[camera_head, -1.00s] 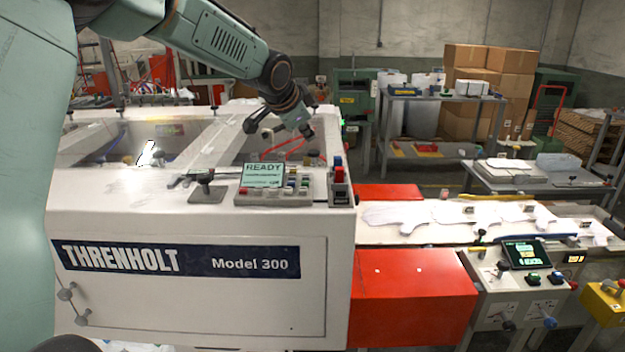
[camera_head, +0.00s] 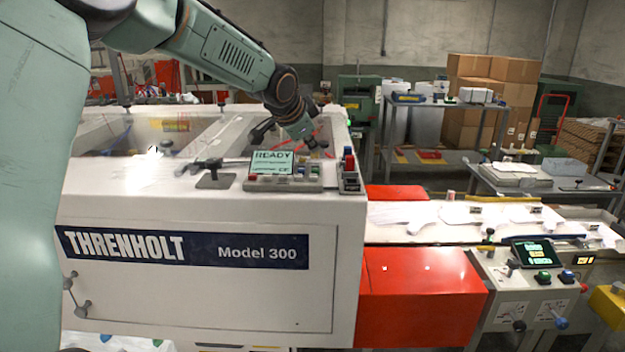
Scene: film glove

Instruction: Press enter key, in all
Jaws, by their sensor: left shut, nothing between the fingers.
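A small control panel (camera_head: 285,184) sits on top of the white machine, near its right end. Its screen (camera_head: 273,162) reads READY, with a red key at the left and grey and green keys along the front. The key labels are too small to read, so I cannot tell which is enter. My left gripper (camera_head: 312,141) reaches in from above, just behind and above the panel's right part. It looks shut and empty, and I see no clear contact with a key. My right gripper is not in view.
A second console (camera_head: 534,255) stands at the right by the conveyor (camera_head: 420,234) with white glove shapes.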

